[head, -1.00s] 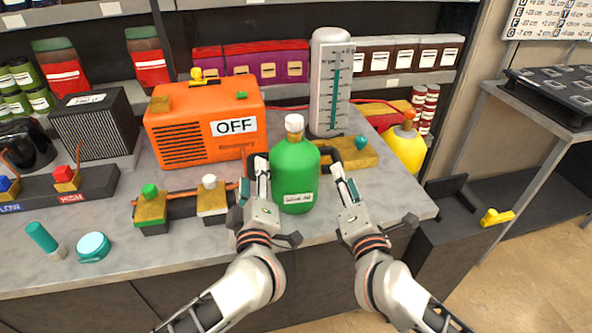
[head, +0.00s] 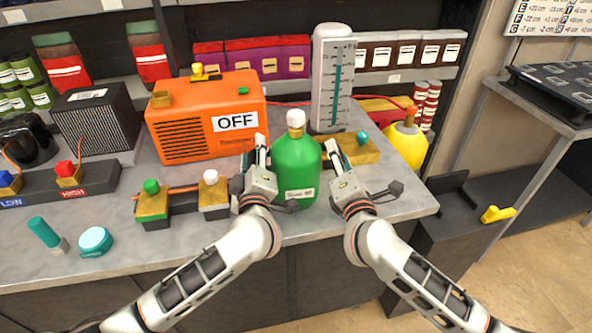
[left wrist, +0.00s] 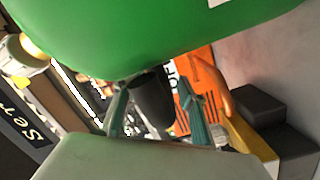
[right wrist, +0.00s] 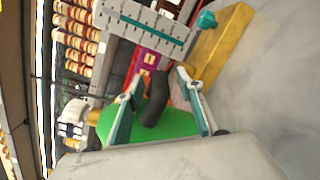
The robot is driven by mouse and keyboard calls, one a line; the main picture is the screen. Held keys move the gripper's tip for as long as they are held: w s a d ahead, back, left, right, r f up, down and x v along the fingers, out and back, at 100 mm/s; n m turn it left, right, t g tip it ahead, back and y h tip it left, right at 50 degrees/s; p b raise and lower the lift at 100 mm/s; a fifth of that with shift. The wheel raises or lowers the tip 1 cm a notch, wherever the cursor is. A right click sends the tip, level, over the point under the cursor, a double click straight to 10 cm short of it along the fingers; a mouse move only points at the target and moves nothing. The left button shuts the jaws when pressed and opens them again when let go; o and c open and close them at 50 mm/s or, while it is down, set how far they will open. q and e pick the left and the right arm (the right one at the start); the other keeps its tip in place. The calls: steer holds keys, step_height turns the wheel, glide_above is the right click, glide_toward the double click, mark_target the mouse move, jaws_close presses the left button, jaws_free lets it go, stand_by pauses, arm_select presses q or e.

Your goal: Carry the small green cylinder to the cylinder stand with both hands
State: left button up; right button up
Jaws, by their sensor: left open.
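The small green cylinder (head: 296,168) stands upright at the front edge of the grey bench, with a white cap and a label. It also shows in the left wrist view (left wrist: 150,35) and right wrist view (right wrist: 165,125). My left gripper (head: 261,155) is open at its left side, with the black left handle (left wrist: 150,98) between the fingers. My right gripper (head: 335,155) is at its right side. The right wrist view shows its fingers apart on either side of the black right handle (right wrist: 156,98). I cannot clearly identify the cylinder stand.
An orange box marked OFF (head: 205,120) stands behind on the left. A white gauge (head: 331,85) and a yellow block with a teal knob (head: 358,152) are behind. A yellow cylinder (head: 405,148) is at the right. A black unit with a yellow handle (head: 496,214) is beyond the bench.

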arm_select(q)
steer(key=c, duration=0.8)
arm_select(e)
steer(key=c, duration=0.8)
arm_select(q)
jaws_close()
arm_select(e)
jaws_close()
steer(key=shift+f, duration=0.1)
arm_select(q)
steer(key=shift+r, duration=0.35)
arm_select(e)
steer(key=shift+r, duration=0.35)
arm_select(q)
steer(key=shift+w, duration=0.1)
